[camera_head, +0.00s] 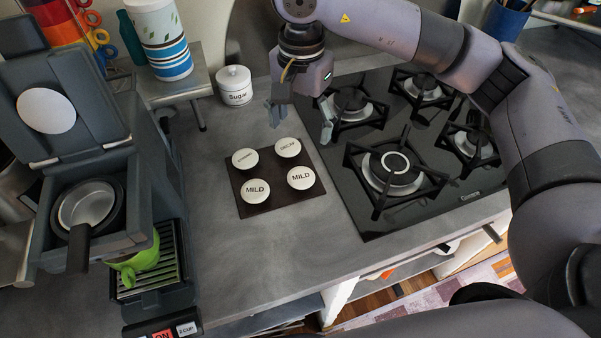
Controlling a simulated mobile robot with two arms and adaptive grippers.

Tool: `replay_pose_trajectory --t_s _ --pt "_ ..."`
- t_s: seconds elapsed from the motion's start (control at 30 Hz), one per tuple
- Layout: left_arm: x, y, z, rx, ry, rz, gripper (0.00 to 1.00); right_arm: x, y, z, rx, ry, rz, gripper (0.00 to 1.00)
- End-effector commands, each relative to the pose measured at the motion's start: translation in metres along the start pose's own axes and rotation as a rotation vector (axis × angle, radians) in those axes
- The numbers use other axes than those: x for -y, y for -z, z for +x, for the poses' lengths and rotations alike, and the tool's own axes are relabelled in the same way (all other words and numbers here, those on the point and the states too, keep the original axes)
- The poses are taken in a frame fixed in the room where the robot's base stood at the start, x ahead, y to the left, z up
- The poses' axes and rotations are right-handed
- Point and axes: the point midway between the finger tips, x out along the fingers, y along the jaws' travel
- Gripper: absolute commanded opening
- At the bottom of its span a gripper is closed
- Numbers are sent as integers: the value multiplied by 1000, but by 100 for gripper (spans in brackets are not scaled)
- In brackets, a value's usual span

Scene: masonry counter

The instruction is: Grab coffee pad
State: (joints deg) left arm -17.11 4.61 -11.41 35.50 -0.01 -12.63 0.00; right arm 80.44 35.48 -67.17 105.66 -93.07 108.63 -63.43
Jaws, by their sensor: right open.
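Several round white coffee pads lie on a dark square tray (246,208) on the counter. Two front pads read MILD, one at left (256,191) and one at right (301,177). The back right pad (288,147) reads DECAF, and the back left pad (245,159) has small lettering that I cannot read surely. My right gripper (301,118) is open and empty, fingers pointing down, above the counter just behind the back right pad. My left gripper is not in view.
A coffee machine with its lid up (62,90) stands at left, with a pad holder (88,205) and a green cup (136,262). A gas stove (420,212) lies right of the tray. A sugar jar (235,86) stands behind. Counter (260,265) in front is clear.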

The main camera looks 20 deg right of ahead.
Motion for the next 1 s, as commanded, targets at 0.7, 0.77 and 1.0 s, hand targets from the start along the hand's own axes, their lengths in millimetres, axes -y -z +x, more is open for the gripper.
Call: replay_pose_trajectory --t_s 0.7,0.77,1.0 --pt "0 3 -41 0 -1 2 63 -8 -5 97 3 -6 1 70" --pt "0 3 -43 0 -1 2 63 -8 -5 108 2 -4 3 70" --pt "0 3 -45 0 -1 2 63 -7 -5 125 0 -1 1 70"
